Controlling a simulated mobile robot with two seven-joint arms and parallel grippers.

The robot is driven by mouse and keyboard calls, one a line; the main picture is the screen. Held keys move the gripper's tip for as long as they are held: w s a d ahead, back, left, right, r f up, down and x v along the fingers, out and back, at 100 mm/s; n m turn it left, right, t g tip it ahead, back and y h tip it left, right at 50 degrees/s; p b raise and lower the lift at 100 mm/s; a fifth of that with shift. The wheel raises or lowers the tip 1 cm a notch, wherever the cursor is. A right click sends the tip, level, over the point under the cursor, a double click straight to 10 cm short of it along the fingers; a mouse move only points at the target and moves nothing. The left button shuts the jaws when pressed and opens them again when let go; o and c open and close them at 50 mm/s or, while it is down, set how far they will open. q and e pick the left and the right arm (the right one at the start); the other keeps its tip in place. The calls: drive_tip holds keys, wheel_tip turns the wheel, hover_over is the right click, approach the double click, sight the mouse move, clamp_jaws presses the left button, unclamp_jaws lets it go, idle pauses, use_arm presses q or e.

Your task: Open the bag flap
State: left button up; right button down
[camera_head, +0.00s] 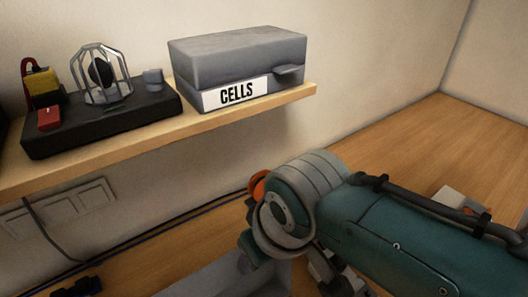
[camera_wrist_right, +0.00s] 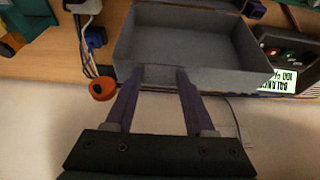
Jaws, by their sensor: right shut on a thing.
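No plain soft bag shows. In the right wrist view, an open-topped grey box (camera_wrist_right: 195,42) has a small tab (camera_wrist_right: 158,73) at its near edge. My right gripper (camera_wrist_right: 158,72) has its two fingers on either side of this tab and is shut on it. In the head view my right arm comes in from the lower right, and its fingertips are hidden. Part of a grey box (camera_head: 235,280) shows at the bottom edge. A closed grey case labelled CELLS (camera_head: 235,55), with a tab at its front right, sits on the shelf. My left gripper is not in view.
The wooden shelf (camera_head: 305,92) also holds a black tray (camera_head: 110,125) with a wire cage (camera_head: 100,75). An orange round part (camera_wrist_right: 103,89) and cables lie left of the grey box in the wrist view. A dark device with a BALANCE display (camera_wrist_right: 285,80) is on the right.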

drive_tip(key=shift+s+d+f, duration=0.15)
drive_tip(key=shift+d+f, duration=0.1)
drive_tip(key=shift+f, duration=0.05)
drive_tip(key=c, duration=0.5)
unclamp_jaws()
drive_tip(key=shift+s, duration=0.1)
drive_tip(key=shift+o, duration=1.3)
drive_tip(key=shift+a+r, duration=0.1)
drive_tip(key=shift+r, duration=0.05)
drive_tip(key=p+v, duration=0.3)
drive_tip(key=v, duration=0.6)
drive_tip(key=shift+r, duration=0.4)
